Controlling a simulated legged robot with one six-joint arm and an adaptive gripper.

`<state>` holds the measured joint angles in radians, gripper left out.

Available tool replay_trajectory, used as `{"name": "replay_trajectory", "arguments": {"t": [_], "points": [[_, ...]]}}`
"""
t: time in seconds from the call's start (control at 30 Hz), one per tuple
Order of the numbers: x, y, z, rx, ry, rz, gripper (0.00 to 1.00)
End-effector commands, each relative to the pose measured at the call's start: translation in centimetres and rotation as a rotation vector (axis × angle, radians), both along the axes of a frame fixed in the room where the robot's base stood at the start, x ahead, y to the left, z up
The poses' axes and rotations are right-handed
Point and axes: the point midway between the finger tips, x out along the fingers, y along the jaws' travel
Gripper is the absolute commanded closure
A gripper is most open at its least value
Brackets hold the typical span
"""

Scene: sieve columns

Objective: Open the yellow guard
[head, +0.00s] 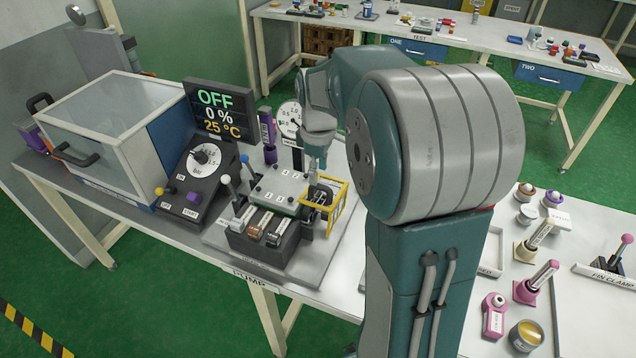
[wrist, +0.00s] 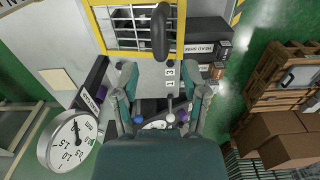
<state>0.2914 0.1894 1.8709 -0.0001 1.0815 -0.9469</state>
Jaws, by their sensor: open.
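The yellow guard (head: 325,206) is a small barred frame at the right side of the pump station in the head view. In the wrist view the yellow guard (wrist: 121,33) spans the top, with mesh bars and a dark rounded handle (wrist: 160,32) in front of it. My gripper (head: 315,163) is just above and beside the guard in the head view, partly overlapping it. In the wrist view my gripper (wrist: 165,80) is open, its two fingers apart with nothing held between them. The handle appears ahead of the fingertips; I cannot tell the exact gap.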

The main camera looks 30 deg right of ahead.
Motion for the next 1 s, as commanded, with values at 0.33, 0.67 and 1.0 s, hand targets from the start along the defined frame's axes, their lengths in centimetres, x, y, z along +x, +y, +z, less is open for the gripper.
{"name": "replay_trajectory", "arguments": {"t": [0.33,0.67,1.0], "points": [[0.0,0.0,-4.2,0.0,0.0,-0.001,0.43],[0.0,0.0,-4.4,-0.001,-0.001,-0.001,0.66],[0.0,0.0,-4.3,0.001,-0.001,-0.001,1.0]]}}
